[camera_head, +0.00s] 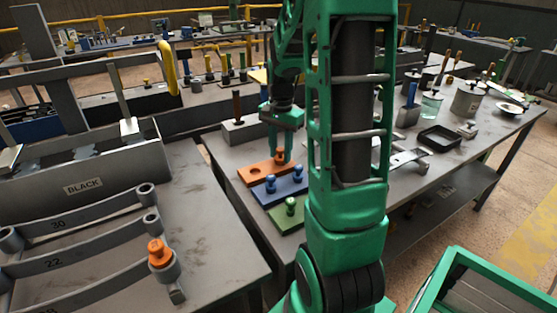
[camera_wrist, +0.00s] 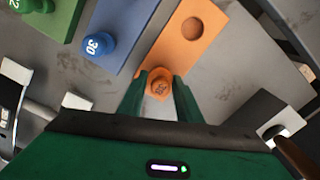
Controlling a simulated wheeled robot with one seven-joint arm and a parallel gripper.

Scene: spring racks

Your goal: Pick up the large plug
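An orange plug (camera_head: 280,157) stands at the right end of an orange block (camera_head: 250,178), which has an empty round hole at its other end. My gripper (camera_head: 284,150) points down over this plug. In the wrist view the plug (camera_wrist: 160,86) shows a dark number on its top and lies between my two green fingers (camera_wrist: 161,92). The fingers are close on both sides of it, but whether they press on it I cannot tell. The plug's lower part is hidden. A second orange plug (camera_head: 156,252) sits in the end of a grey spring strip on the left bench.
A blue block (camera_head: 281,188) with two blue plugs and a green block (camera_head: 280,217) with a green plug lie beside the orange block. A grey block (camera_head: 245,130) with a dark handle stands behind. A black tray (camera_head: 440,138) is farther right.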

